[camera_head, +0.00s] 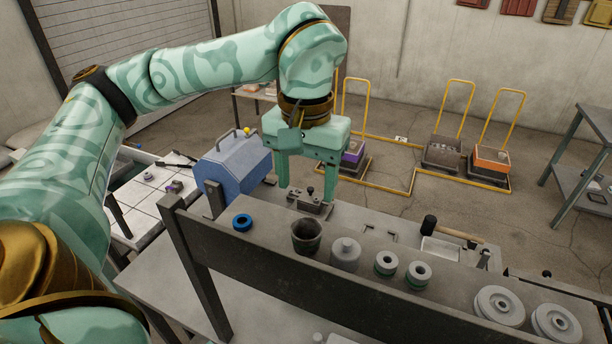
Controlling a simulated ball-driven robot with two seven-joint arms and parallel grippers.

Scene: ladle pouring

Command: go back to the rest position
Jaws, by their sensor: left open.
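My left arm comes in from the left, bends at the top and points down. My left gripper (308,178) hangs with its two green fingers apart, above and behind the grey workbench. Nothing shows between the fingers. A small dark metal fixture with a knob (310,203) is just below the fingertips; I cannot tell whether they touch it. My right gripper is not in view.
A raised shelf (275,258) in front carries a blue ring (242,222), a dark cup (306,236) and several grey metal parts. A blue box (231,169) stands left of the gripper. A hammer (450,231) lies right.

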